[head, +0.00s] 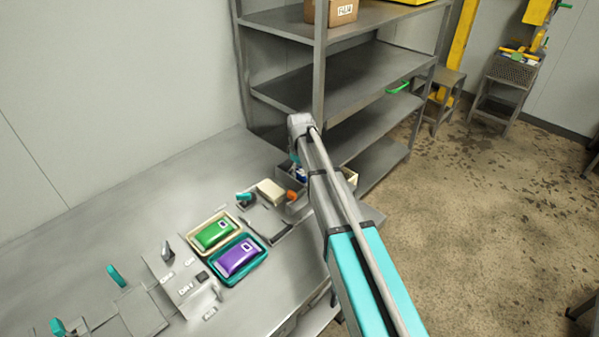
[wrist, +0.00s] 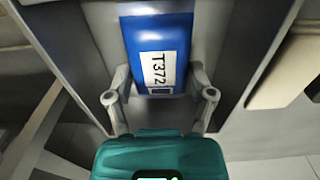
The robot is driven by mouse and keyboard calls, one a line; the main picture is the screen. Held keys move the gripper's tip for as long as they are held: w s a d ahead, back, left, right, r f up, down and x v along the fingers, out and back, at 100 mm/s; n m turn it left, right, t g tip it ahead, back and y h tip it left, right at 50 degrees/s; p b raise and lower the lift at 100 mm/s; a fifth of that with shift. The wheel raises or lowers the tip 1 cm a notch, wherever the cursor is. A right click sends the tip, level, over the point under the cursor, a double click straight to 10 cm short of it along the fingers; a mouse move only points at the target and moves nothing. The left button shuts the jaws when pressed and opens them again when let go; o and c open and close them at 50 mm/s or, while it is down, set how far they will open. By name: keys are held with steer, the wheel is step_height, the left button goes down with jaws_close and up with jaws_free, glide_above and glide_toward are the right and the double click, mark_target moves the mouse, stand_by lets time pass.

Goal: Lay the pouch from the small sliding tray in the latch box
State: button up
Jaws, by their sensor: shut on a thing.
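A blue pouch (wrist: 160,32) with a white label reading T372 shows at the top middle of the wrist view. My gripper (wrist: 161,98) is shut on it, with one grey finger at each side of its near end. Grey surfaces flank the pouch; I cannot tell whether it still touches the small sliding tray. I cannot identify the latch box for certain in either view.
On the bench (head: 110,215), a green pouch (head: 214,233) lies in a cream tray and a purple pouch (head: 238,256) in a teal tray. A cream block (head: 270,191) and an orange knob (head: 292,195) are near my arm. A metal shelf rack (head: 335,75) stands behind.

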mark_target(300, 171)
steer(key=shift+f, duration=0.2)
steer(key=o, duration=1.1)
steer(key=shift+r, duration=0.2)
step_height(300, 171, up, 12)
steer(key=p, duration=1.2)
steer(key=s+d+m, duration=0.1)
steer(key=s+d, duration=0.2)
steer(key=s, duration=0.1)
steer(key=s+d+m, duration=0.1)
steer(key=s+d, duration=0.2)
steer(key=s, duration=0.1)
steer(key=s+d+m, duration=0.2)
steer(key=s+d, duration=0.1)
steer(key=s, duration=0.1)
steer(key=s+d+m, duration=0.1)
steer(key=s+d, duration=0.1)
steer(key=s, duration=0.2)
steer(key=s+d+m, duration=0.2)
steer(key=s, duration=0.3)
steer(key=s+d+m, duration=0.2)
steer(key=s+d, duration=0.1)
steer(key=s, duration=0.1)
steer(key=shift+s, duration=0.3)
